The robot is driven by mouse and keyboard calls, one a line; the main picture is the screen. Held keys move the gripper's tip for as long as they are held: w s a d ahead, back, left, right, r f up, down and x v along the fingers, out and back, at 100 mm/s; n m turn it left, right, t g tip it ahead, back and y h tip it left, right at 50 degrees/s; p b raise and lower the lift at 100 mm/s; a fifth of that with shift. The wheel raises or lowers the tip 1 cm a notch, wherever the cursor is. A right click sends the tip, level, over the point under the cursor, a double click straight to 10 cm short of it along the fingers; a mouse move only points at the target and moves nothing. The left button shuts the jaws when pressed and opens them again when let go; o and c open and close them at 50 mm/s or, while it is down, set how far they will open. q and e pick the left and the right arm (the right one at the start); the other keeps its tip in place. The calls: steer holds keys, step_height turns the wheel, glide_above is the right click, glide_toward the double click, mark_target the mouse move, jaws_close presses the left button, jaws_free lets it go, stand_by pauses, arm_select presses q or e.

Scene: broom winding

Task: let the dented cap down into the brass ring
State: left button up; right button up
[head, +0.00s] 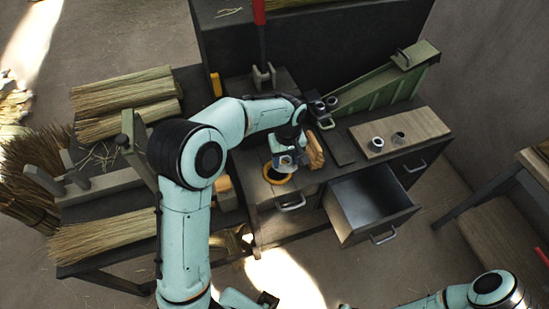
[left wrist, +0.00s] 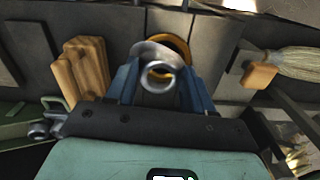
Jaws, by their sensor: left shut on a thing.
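My left gripper (head: 287,163) hangs over the bench front, fingers pointing down. In the left wrist view, its blue fingers (left wrist: 158,88) are shut on the dented cap (left wrist: 151,50), a grey metal disc with a round hollow knob. The brass ring (head: 279,178) lies on the bench top just below the gripper. It also shows in the left wrist view (left wrist: 184,47), behind the cap and partly covered by it. The cap looks offset from the ring there; the gap in height cannot be told. Part of my right arm shows at lower right, but its gripper does not.
A wooden block (head: 314,151) stands close beside the gripper. An open drawer (head: 372,204) juts out at the bench front. A wooden board (head: 424,137) with a metal collar (head: 377,143) lies to the right. A green sloped box (head: 382,88) stands behind; straw bundles (head: 122,91) lie left.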

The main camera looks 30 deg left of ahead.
arm_select(q)
steer(key=n, duration=0.1)
steer(key=a+n+b, duration=0.1)
steer(key=a+n, duration=0.1)
steer(key=n, duration=0.1)
steer(key=shift+w+a+f, duration=0.2)
steer(key=shift+a+f, duration=0.05)
steer(key=shift+f, duration=0.05)
steer(key=shift+w+a+n+b, duration=0.3)
steer(key=shift+w+n+b, duration=0.1)
steer(key=shift+n, duration=0.3)
step_height(320, 180, down, 6)
steer(key=b, duration=0.4)
arm_select(e)
steer(key=s+f, duration=0.3)
steer(key=f, duration=0.5)
steer(key=shift+s+g, duration=0.3)
steer(key=shift+s, duration=0.05)
steer(key=shift+r, duration=0.15)
arm_select(q)
steer(key=o, duration=1.1)
